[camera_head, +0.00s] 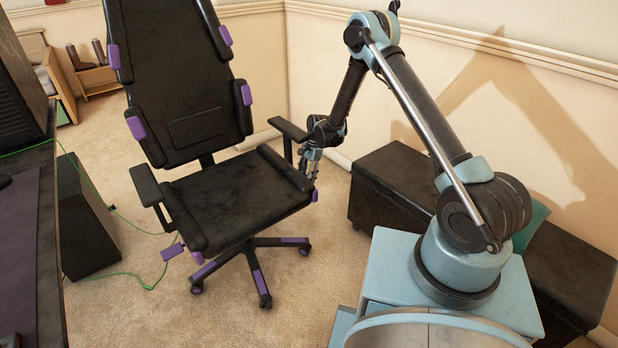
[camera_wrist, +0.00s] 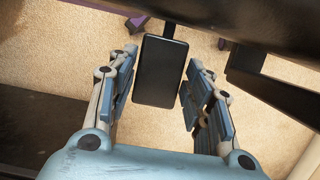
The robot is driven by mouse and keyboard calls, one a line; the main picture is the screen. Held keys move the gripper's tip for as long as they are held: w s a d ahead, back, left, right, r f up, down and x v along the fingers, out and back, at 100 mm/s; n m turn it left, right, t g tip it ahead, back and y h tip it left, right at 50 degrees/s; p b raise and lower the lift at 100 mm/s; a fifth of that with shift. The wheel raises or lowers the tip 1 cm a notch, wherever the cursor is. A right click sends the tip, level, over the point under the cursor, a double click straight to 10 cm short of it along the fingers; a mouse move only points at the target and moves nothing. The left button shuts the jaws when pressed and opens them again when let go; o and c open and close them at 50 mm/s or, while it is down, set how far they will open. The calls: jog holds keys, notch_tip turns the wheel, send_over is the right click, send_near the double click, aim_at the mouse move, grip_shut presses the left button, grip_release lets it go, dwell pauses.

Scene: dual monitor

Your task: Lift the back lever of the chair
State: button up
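The chair (camera_head: 235,195) is black with purple accents and stands on a wheeled base. A flat black paddle on a thin stem, which looks like a lever (camera_wrist: 158,72) of the chair, shows in the wrist view below the dark seat edge. My gripper (camera_head: 308,168) is at the chair's right side, beside the seat and below the right armrest. In the wrist view my gripper (camera_wrist: 164,58) is open, with one finger on each side of the paddle and visible gaps to both. In the head view this paddle is hidden. A purple paddle (camera_head: 172,251) sticks out at the seat's left side.
The right armrest (camera_head: 288,130) is close above my gripper; a dark bar (camera_wrist: 275,95) runs beside the right finger in the wrist view. A black bench (camera_head: 385,185) stands along the wall. A desk (camera_head: 48,240) and a black box (camera_head: 85,218) are at left. Carpet is clear before the chair.

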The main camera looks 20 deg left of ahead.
jog(key=shift+o, duration=0.9)
jog(key=shift+w+d, duration=0.15)
jog(key=shift+w+d, duration=0.1)
jog(key=shift+w+d+r, duration=0.1)
jog(key=shift+w+r, duration=0.1)
jog(key=shift+r, duration=0.4)
jog(key=w+d, duration=0.6)
jog(key=w, duration=0.3)
jog(key=shift+w+d, duration=0.3)
jog(key=shift+d, duration=0.05)
